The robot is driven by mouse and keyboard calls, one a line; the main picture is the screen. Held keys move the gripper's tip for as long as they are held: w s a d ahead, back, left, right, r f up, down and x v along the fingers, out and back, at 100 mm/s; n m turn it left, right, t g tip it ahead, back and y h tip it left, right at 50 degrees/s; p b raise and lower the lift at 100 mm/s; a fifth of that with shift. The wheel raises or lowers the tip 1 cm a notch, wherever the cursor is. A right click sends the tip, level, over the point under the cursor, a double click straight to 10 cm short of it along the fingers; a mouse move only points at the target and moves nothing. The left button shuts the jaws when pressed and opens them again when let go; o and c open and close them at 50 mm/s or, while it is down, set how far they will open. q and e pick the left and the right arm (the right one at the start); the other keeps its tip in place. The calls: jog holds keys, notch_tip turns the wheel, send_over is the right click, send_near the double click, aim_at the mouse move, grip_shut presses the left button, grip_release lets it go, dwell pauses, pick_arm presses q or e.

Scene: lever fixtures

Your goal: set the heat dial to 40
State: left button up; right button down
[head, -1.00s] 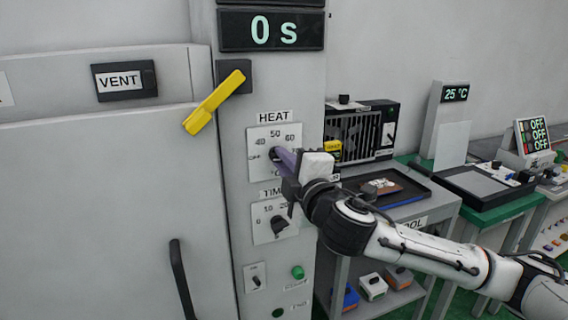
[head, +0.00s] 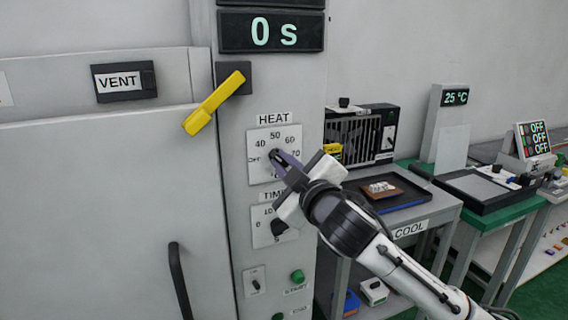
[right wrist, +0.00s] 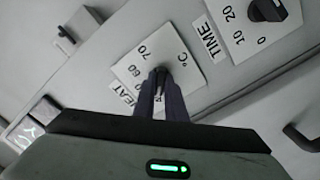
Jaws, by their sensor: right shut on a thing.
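The heat dial (head: 275,155) is a small dark knob on a white scale plate (head: 259,171) under the HEAT label. The scale shows OFF, 40, 50, 60 and 70 around it. My right gripper (head: 280,160) is shut on the heat dial and comes in from the lower right. In the right wrist view the gripper's dark fingers (right wrist: 161,92) close on the knob in front of the scale plate (right wrist: 190,72). The fingers hide most of the knob, so I cannot tell where its pointer stands. My left gripper is not in view.
The time dial (head: 279,228) sits just below, close under my right gripper. A yellow lever handle (head: 213,104) sticks out at the upper left. A start button (head: 298,276) and a toggle switch (head: 255,285) are lower down. The COOL table (head: 412,229) stands to the right.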

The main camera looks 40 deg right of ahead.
jog(key=shift+r, duration=0.15)
jog(key=c, duration=1.8)
grip_release()
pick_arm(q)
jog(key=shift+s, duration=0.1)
